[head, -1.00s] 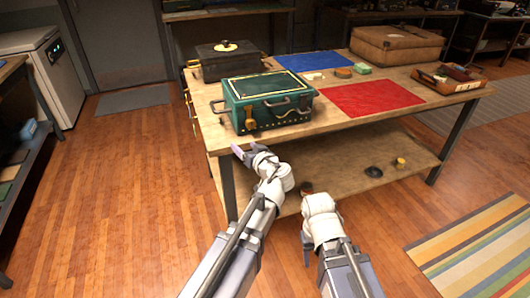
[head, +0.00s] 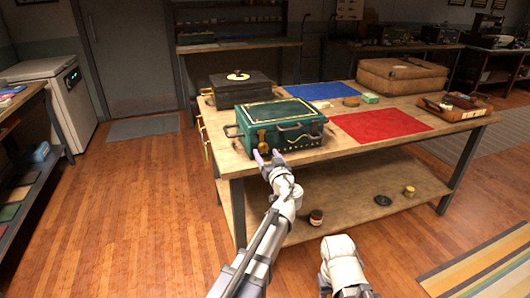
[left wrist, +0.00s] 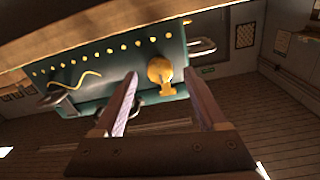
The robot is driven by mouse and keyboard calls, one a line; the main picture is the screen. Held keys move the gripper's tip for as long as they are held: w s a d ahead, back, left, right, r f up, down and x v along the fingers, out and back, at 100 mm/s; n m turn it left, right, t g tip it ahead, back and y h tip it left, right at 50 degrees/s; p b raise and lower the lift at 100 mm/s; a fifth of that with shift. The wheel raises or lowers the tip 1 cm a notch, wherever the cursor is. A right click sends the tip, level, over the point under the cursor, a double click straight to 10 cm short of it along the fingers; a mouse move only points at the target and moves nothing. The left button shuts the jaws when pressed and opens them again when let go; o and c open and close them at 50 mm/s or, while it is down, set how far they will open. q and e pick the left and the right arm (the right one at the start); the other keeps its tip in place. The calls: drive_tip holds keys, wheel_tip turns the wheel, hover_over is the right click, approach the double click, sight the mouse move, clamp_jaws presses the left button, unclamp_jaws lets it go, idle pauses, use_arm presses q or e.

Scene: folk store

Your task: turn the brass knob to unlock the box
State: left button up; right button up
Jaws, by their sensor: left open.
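The green box (head: 280,112) stands near the left front corner of the wooden table. Its brass knob (head: 262,141) is on its front face, toward the left, with a tab reaching down. My left gripper (head: 267,154) is open just in front of the knob, fingers pointing at the box. In the left wrist view the knob (left wrist: 160,69) appears between the two fingertips of the left gripper (left wrist: 162,78), with space on both sides; I see no contact. My right arm (head: 343,262) is low in front of the table; its fingers are not clear.
A black box (head: 240,91) stands behind the green box. A blue mat (head: 309,91), a red mat (head: 380,125), a brown case (head: 402,76) and a tray (head: 452,108) occupy the table. A lower shelf (head: 350,192) holds small items.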

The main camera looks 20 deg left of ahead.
sight(263, 147)
use_arm(q)
drive_tip(key=x, duration=0.2)
drive_tip(key=shift+w+a, duration=0.1)
drive_tip(key=shift+w, duration=0.15)
clamp_jaws()
idle(0.4)
